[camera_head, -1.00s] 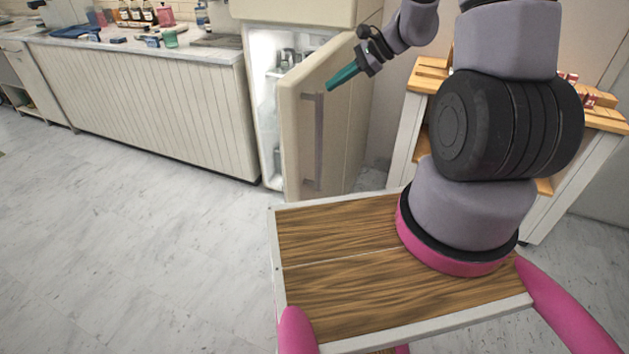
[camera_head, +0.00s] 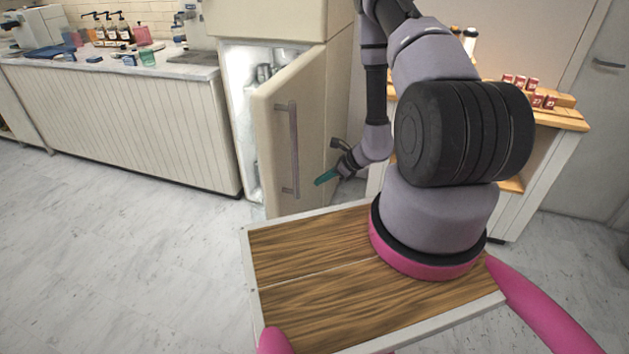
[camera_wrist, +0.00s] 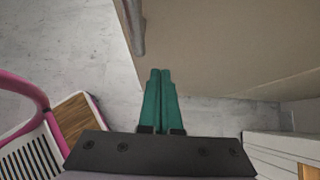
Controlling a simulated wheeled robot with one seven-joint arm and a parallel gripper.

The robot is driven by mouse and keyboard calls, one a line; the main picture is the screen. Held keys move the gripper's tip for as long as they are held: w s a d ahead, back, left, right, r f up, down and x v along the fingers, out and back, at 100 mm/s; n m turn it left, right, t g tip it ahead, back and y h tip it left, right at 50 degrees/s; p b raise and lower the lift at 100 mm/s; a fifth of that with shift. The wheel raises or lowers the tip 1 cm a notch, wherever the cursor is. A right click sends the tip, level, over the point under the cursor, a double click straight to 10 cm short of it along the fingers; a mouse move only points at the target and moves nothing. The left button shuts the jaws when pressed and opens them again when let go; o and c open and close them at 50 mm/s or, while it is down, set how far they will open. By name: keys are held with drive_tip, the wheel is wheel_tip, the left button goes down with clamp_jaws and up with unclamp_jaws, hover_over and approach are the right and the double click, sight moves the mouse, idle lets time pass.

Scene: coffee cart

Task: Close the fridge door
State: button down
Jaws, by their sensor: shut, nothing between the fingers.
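The cream fridge door (camera_head: 298,128) stands partly open in the head view, with the lit interior (camera_head: 243,80) showing at its left. A long grey vertical handle (camera_head: 293,150) runs down the door's outer face. My gripper (camera_head: 320,181) is shut and empty, low in front of the door face and to the right of the handle's lower end. In the wrist view the teal fingers (camera_wrist: 160,78) are together, with the door face (camera_wrist: 215,45) ahead and the handle (camera_wrist: 135,25) at upper left. I cannot tell whether the fingertips touch the door.
A white panelled counter (camera_head: 120,120) with bottles and cups runs left of the fridge. A wooden-topped stand (camera_head: 550,118) with small red boxes is at the right, close to my arm. The tiled floor (camera_head: 120,260) at the left is clear.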

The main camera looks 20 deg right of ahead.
sight(295, 186)
drive_tip(key=shift+w+a+f, duration=0.9)
drive_tip(key=shift+w+a, duration=0.05)
drive_tip(key=shift+a, duration=0.35)
drive_tip(key=shift+w+a+f, duration=0.95)
drive_tip(key=shift+a, duration=0.35)
drive_tip(key=shift+w+a+f, duration=0.9)
drive_tip(key=shift+w+a, duration=0.05)
drive_tip(key=shift+a, duration=0.35)
